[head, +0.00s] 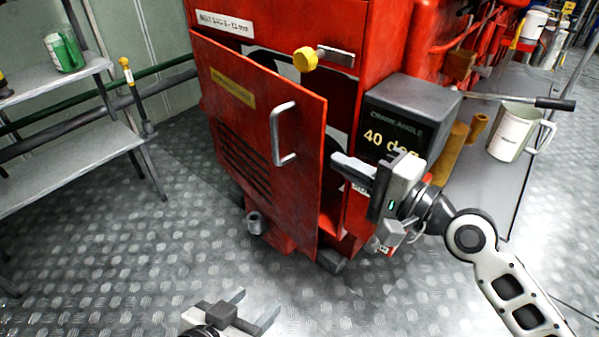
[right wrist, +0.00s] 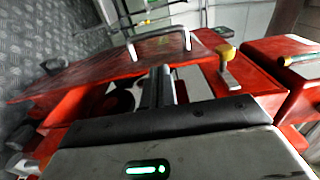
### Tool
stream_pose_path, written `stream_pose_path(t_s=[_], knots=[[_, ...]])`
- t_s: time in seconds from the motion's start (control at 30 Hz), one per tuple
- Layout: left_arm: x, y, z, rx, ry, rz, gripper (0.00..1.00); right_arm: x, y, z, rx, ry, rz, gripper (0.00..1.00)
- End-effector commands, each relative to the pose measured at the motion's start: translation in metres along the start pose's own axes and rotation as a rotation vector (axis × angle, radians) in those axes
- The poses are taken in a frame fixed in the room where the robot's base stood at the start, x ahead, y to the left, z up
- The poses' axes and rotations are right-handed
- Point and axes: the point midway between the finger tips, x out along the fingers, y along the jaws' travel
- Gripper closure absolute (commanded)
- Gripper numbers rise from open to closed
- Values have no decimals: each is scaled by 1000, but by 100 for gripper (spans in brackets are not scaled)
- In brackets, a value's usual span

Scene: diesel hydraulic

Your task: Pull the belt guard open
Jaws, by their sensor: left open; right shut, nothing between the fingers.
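The belt guard (head: 237,120) is a red hinged panel with slots, a yellow label and a silver bar handle (head: 283,134). It stands partly open, its right edge swung out from the red machine. My right gripper (head: 338,164) is shut and empty, its fingers at the gap behind the guard's free edge; I cannot tell whether they touch it. In the right wrist view the guard (right wrist: 110,68) lies beyond the fingers (right wrist: 158,80), with its handle (right wrist: 160,36) on the far side. My left gripper (head: 232,312) is open and empty, low in front of the machine.
A yellow knob (head: 305,59) sits above the guard's opening. A dark crank angle box (head: 408,116) stands right of the opening, close to my right arm. A bench with a white jug (head: 512,132) is at the right. Shelves (head: 75,152) stand left; the floor between is clear.

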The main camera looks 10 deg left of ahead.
Motion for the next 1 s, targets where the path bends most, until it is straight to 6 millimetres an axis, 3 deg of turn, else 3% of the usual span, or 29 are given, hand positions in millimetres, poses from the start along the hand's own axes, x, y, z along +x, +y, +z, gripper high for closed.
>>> stream_pose_path(t_s=[0.03, 0.23, 0.7, 1.0], knots=[[5, 0, 9, -2, 4, 4, 45, -2, 3, 0, -8, -27, -2, 100], [2, 1, 3, -5, 10, 6, 45, 9, -8, 2, -6, -58, -6, 100], [0, 0, 1, -4, 17, 2, 45, 86, -6, 7, -3, -56, -5, 100], [0, 1, 3, -6, 10, 3, 45, 97, -6, 7, -4, -54, -4, 100]])
